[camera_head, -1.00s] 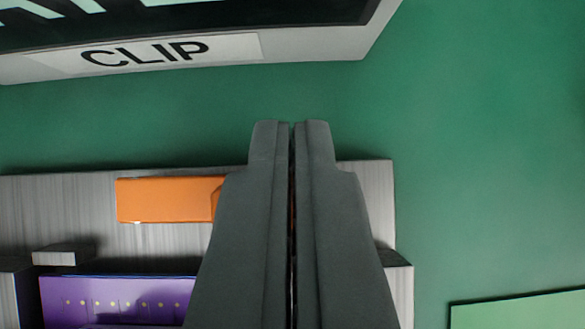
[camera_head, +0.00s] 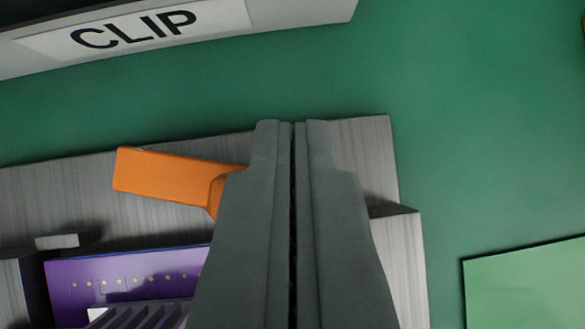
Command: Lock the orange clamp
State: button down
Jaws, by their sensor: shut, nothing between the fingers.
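The orange clamp (camera_head: 170,176) is a flat orange lever lying over a grey brushed-metal fixture (camera_head: 70,191), left of my gripper. Its right end bends downward and goes behind my left finger, so that end is hidden. My gripper (camera_head: 293,124) is shut and empty, its fingers pointing up the picture over the right part of the fixture. The left finger overlaps the clamp's right end in the picture; I cannot tell whether they touch.
A purple board (camera_head: 120,277) with dark fins sits in the fixture at lower left. A sign reading CLIP (camera_head: 135,30) is on a pale frame at upper left. A light green panel (camera_head: 525,285) lies at lower right. The green surface (camera_head: 450,120) at right is clear.

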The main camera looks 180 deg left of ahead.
jog(key=shift+s+a, duration=0.25)
jog(key=shift+s, duration=0.4)
jog(key=shift+s+a, duration=0.2)
jog(key=shift+s, duration=0.45)
jog(key=shift+s+a, duration=0.4)
jog(key=shift+s, duration=0.1)
jog(key=shift+s+f, duration=0.15)
